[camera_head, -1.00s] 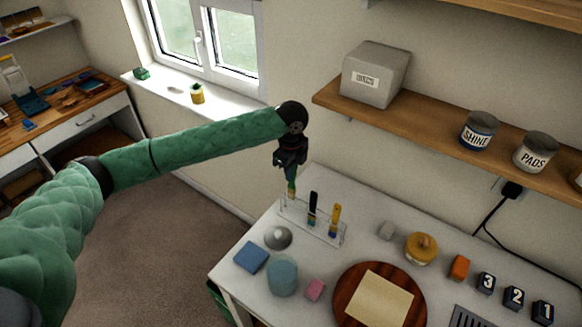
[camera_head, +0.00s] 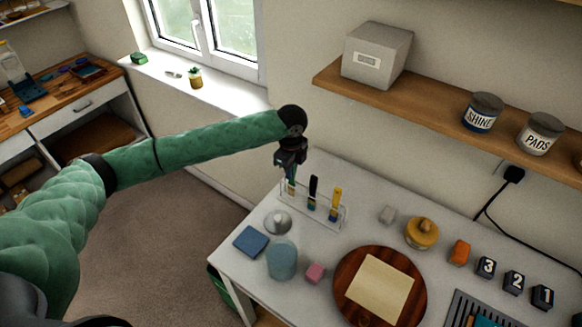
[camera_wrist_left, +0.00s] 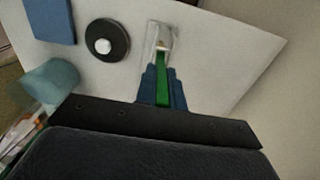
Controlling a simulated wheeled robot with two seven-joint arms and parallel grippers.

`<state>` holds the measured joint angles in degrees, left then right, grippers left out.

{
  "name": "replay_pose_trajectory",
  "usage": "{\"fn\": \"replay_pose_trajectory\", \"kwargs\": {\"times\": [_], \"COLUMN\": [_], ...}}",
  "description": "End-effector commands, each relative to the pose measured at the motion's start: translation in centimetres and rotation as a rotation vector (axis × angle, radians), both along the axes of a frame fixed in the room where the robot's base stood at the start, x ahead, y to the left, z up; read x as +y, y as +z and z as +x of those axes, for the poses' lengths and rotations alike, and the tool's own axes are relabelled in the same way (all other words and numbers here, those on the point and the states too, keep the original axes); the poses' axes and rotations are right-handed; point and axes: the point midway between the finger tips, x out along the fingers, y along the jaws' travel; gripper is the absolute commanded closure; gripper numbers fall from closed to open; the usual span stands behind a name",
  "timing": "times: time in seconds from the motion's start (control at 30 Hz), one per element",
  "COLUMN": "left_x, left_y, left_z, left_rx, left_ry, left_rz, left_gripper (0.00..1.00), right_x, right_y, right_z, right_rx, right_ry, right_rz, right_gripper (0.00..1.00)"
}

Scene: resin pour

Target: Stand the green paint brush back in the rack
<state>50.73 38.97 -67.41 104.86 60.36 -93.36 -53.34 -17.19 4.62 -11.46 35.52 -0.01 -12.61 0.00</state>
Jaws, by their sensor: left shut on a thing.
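My left gripper (camera_head: 290,176) is shut on the green paint brush and points down over the left end of the clear rack (camera_head: 328,224). In the left wrist view the green handle (camera_wrist_left: 162,88) lies between the blue fingers, and its far end is at the rack (camera_wrist_left: 166,32). In the head view the brush's lower end (camera_head: 291,188) shows at the leftmost place of the rack; whether it rests on the bottom is unclear. A black brush (camera_head: 313,188) and a yellow brush (camera_head: 335,200) stand upright in the rack to the right. My right gripper is not in view.
On the white table are a grey round lidded thing (camera_head: 277,222), a blue block (camera_head: 251,241), a teal cup (camera_head: 282,259), a pink block (camera_head: 315,272) and a round wooden board (camera_head: 346,288). A wooden shelf (camera_head: 430,112) runs above the back right.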

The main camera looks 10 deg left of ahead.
Motion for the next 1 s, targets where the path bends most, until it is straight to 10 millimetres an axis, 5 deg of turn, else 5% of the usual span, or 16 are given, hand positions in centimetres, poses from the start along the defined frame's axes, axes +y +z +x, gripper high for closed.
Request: {"fn": "replay_pose_trajectory", "kwargs": {"times": [0.43,0.47,0.57,0.77,0.9,1.0], "left_x": [0.0,0.0,0.0,0.0,0.0,0.01], "left_y": [-0.4,-0.4,-0.39,-0.39,-0.39,-0.39], "left_z": [-0.01,0.0,-0.01,-0.01,-0.01,-0.01], "left_rx": [0.0,0.0,0.0,0.0,0.0,0.0], "left_ry": [0.0,0.0,0.0,0.0,0.0,0.0], "left_rz": [0.0,0.0,0.0,0.0,0.0,0.0], "left_gripper": [1.0,0.86,0.66,0.64,0.42,0.42], "right_x": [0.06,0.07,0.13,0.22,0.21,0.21], "right_y": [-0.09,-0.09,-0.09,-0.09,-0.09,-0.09], "right_z": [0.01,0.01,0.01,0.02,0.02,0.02], "right_rx": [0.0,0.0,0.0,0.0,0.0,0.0], "right_ry": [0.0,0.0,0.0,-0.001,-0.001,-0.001], "right_rz": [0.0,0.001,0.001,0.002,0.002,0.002], "right_gripper": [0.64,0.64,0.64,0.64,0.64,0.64]}}
